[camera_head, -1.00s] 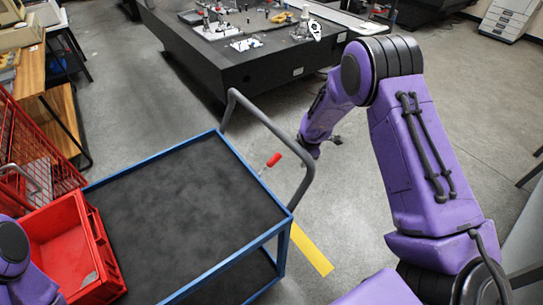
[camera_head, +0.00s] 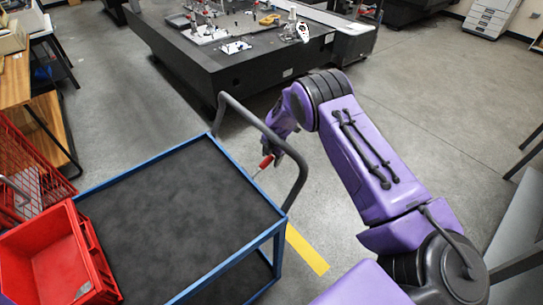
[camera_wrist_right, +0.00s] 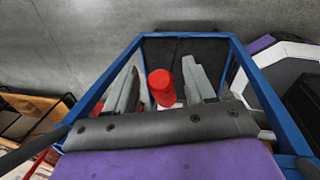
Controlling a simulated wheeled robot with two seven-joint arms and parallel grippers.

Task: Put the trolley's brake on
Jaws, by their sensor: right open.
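The trolley (camera_head: 244,262) has a blue frame, dark shelves and a grey push handle (camera_head: 296,187) at its far right end. The brake lever with a red grip (camera_head: 266,161) sticks up at that end, inside the handle loop. My right gripper (camera_head: 268,152) is at the lever, partly hidden by its own arm and the handle. In the right wrist view my gripper (camera_wrist_right: 160,68) is open, and the red grip (camera_wrist_right: 160,84) shows between its two grey fingers, with gaps on both sides. My left gripper is out of view.
A red crate (camera_head: 92,246) stands at the trolley's left, by a red wire cage (camera_head: 30,185). A large dark measuring table (camera_head: 230,82) stands behind the trolley. A yellow floor strip (camera_head: 306,250) lies right of it.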

